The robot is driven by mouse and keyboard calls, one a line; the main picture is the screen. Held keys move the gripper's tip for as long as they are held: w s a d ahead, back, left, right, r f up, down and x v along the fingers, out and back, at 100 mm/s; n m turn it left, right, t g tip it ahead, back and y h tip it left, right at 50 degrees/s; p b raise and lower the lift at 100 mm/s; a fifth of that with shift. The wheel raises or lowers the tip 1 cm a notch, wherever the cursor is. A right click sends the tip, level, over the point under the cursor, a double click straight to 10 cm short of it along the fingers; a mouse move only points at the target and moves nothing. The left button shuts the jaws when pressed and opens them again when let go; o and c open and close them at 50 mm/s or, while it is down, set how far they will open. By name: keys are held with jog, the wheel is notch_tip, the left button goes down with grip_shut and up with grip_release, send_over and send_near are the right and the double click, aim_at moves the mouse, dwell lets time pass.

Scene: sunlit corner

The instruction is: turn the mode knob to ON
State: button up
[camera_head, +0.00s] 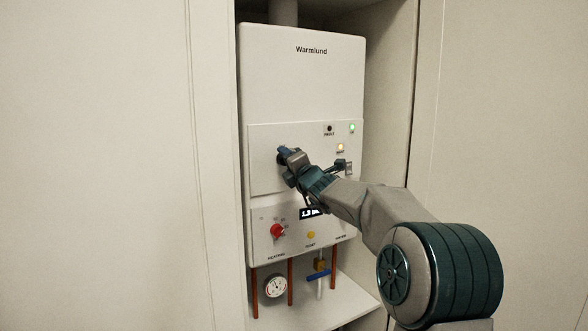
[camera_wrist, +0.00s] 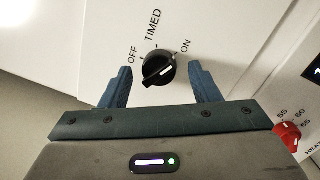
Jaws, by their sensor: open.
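The mode knob (camera_wrist: 159,69) is round and black with a raised bar. It shows in the wrist view between the printed labels OFF, TIMED and ON. The white mark on its bar points to the right and slightly up, toward the ON side; I cannot tell if it lines up exactly with the ON tick. My gripper (camera_wrist: 161,68) is open, one blue finger on each side of the knob, with gaps between. In the head view my gripper (camera_head: 284,154) is at the boiler's front panel and largely hides the knob.
The white Warmlund boiler (camera_head: 300,80) stands in a cabinet niche. Below are a red heating knob (camera_head: 277,231), a yellow button (camera_head: 311,235), a pressure gauge (camera_head: 276,286), copper pipes and a blue-handled valve (camera_head: 318,275). A green lamp (camera_head: 352,128) is lit at upper right.

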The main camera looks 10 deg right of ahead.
jog(key=b+v, duration=0.2)
jog(key=v, duration=1.1)
jog(key=shift+s, duration=0.3)
jog(key=shift+d+f, duration=0.1)
jog(key=shift+f, duration=0.05)
jog(key=s+a+f+n+g+y+p, duration=0.1)
jog(key=s+a+f+n+g, duration=0.55)
jog(key=n, duration=0.65)
jog(key=s+a+f+n+g+y+p, duration=0.1)
jog(key=s+a+f+n+g+y, duration=0.15)
jog(key=s+a+f+n, duration=0.6)
jog(key=s+d+f+n+g+h, duration=0.3)
jog(key=s+n, duration=0.6)
jog(key=n, duration=0.3)
jog(key=s+d+f+n+g+h, duration=0.3)
jog(key=s+d+f+n+h, duration=0.2)
jog(key=s+d+f+n, duration=0.3)
jog(key=shift+s+d+n+g+p, duration=0.35)
jog(key=shift+s+n, duration=0.85)
jog(key=shift+n, duration=1.05)
jog(key=shift+a, duration=0.15)
